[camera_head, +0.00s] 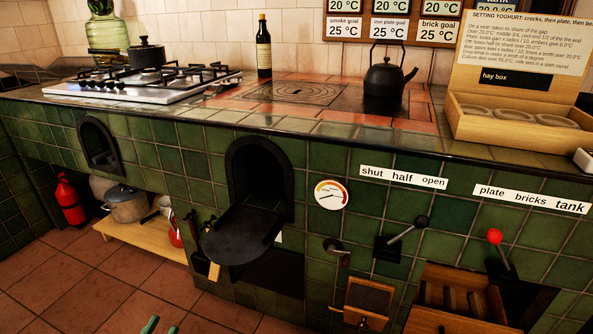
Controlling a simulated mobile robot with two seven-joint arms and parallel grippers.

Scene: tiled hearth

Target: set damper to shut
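The damper lever (407,232) is a metal rod with a black knob on the green tiled front. It comes out of a dark slot plate and leans up to the right. Its knob is below the "open" end of the label reading shut, half, open (403,177). My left gripper (162,327) shows only as two teal fingertips at the bottom edge, left of centre. The tips stand apart with nothing seen between them, far from the lever. The rest of that gripper is out of frame. My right gripper is not in view.
A red-knobbed lever (499,250) stands right of the damper lever, under the label plate, bricks, tank (530,199). An open black oven door (243,235) juts out left of a round dial (331,195). Wooden drawers (455,300) stick out below. Floor at the lower left is clear.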

